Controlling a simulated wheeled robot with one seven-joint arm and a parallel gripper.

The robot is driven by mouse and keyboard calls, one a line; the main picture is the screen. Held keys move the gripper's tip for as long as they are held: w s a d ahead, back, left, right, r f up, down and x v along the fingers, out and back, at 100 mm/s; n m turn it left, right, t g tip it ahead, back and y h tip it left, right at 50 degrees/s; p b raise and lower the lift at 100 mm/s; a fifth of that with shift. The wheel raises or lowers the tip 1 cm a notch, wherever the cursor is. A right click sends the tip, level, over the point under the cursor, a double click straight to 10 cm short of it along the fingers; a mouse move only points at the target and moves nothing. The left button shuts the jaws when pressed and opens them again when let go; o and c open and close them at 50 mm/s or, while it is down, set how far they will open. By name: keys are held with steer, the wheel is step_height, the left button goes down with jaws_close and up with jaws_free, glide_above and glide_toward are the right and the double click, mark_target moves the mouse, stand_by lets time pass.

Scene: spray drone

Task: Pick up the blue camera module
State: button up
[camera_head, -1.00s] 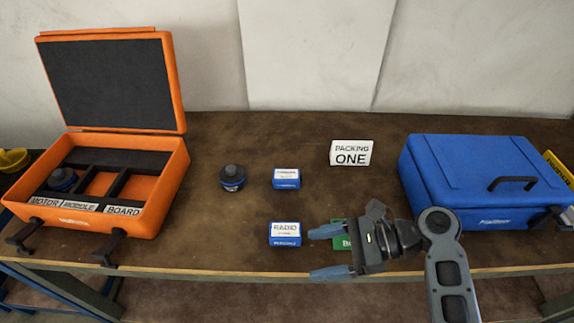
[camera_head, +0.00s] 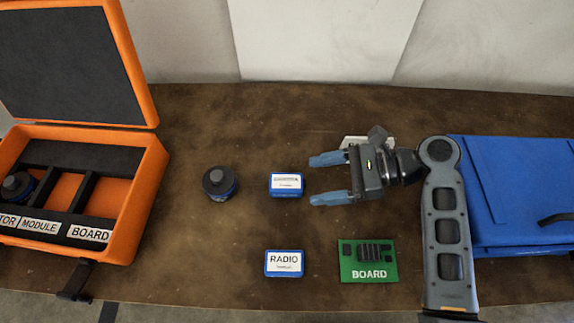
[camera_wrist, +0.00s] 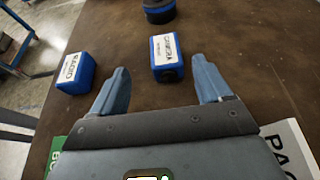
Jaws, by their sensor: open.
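The blue camera module (camera_head: 286,185) is a small blue box with a white label, lying on the brown table. In the wrist view the camera module (camera_wrist: 166,58) sits ahead of my fingers, roughly in line with the gap between them. My gripper (camera_head: 328,179) is open and empty, just to the right of the module in the head view, its fingers pointing left toward it. My gripper also shows in the wrist view (camera_wrist: 160,90), with its two blue-grey fingers spread apart. The fingers do not visibly touch the module.
A blue radio module (camera_head: 284,263) and a green board (camera_head: 368,261) lie nearer the front edge. A dark round motor (camera_head: 220,183) stands left of the camera module. An open orange case (camera_head: 150,190) is at left, a blue case (camera_head: 510,240) at right. A white sign is partly hidden behind my gripper.

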mark_target(292, 182)
steer(key=shift+w+a, duration=0.1)
steer(key=shift+w, duration=0.1)
steer(key=shift+a+f, duration=0.1)
steer(key=shift+a, duration=0.15)
steer(key=shift+w+f+p+x, duration=0.1)
steer(key=shift+p+x, duration=0.1)
steer(key=shift+x, duration=1.5)
steer(key=shift+w+f+p+x, duration=0.1)
steer(key=shift+f+p+x, duration=0.1)
steer(key=shift+x, duration=1.5)
steer(key=shift+d, duration=0.1)
steer(key=c, duration=1.1)
steer(key=shift+r, duration=0.15)
